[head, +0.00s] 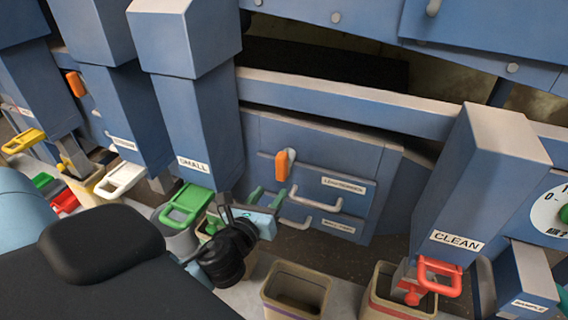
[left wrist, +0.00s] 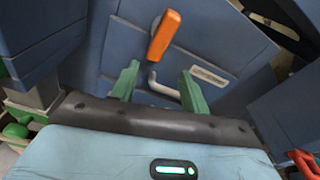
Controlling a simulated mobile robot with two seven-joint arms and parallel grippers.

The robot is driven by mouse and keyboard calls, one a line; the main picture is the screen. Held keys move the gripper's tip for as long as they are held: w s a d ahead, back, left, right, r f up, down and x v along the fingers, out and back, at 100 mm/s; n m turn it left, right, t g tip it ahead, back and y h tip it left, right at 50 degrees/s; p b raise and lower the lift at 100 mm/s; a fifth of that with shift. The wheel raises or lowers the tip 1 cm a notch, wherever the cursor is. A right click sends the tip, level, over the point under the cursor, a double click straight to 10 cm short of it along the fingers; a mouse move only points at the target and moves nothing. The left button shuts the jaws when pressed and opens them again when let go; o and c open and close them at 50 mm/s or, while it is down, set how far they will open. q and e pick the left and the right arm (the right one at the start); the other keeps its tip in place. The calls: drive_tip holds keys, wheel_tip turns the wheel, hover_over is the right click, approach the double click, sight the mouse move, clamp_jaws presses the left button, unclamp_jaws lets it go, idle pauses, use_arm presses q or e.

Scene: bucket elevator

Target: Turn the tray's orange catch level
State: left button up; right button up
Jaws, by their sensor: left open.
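The orange catch (head: 282,165) stands upright, not level, on the blue front of a drawer-like tray (head: 318,168). A grey pivot piece is at its upper end. The left wrist view shows the catch (left wrist: 164,37) from close by, just beyond the fingertips. My left gripper (head: 267,197) is open, its two green fingers apart and empty. In the left wrist view the gripper (left wrist: 158,86) faces the tray front, with the catch above the gap between the fingers and not touching them. A grey bar handle (left wrist: 160,84) shows between the fingers. My right gripper is in neither view.
A blue chute labelled SMALL (head: 195,120) with a green handle (head: 186,205) stands left of my gripper. A chute labelled CLEAN (head: 470,190) with a red handle (head: 440,275) stands to the right. Open bins (head: 296,290) line the front. A blue beam (head: 340,98) crosses above the tray.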

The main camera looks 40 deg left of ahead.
sight(279, 164)
use_arm(q)
drive_tip(key=shift+w+a+r+m+t+y, duration=0.15)
drive_tip(key=shift+w+a+r+m, duration=0.35)
drive_tip(key=shift+w, duration=0.95)
drive_tip(key=shift+w+a+r+m+t+y, duration=0.1)
drive_tip(key=shift+w+a+r+m+t, duration=0.4)
drive_tip(key=shift+w, duration=1)
drive_tip(key=shift+w+a+r+m+g+y, duration=0.1)
drive_tip(key=shift+w+a+r+m, duration=0.15)
drive_tip(key=shift+w+r, duration=0.85)
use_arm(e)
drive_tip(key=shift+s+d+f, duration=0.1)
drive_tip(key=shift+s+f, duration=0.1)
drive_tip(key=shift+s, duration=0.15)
use_arm(q)
drive_tip(key=shift+w+f, duration=0.35)
drive_tip(key=shift+f, duration=0.05)
drive_tip(key=shift+c, duration=0.3)
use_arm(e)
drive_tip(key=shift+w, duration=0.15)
use_arm(q)
drive_tip(key=c, duration=0.9)
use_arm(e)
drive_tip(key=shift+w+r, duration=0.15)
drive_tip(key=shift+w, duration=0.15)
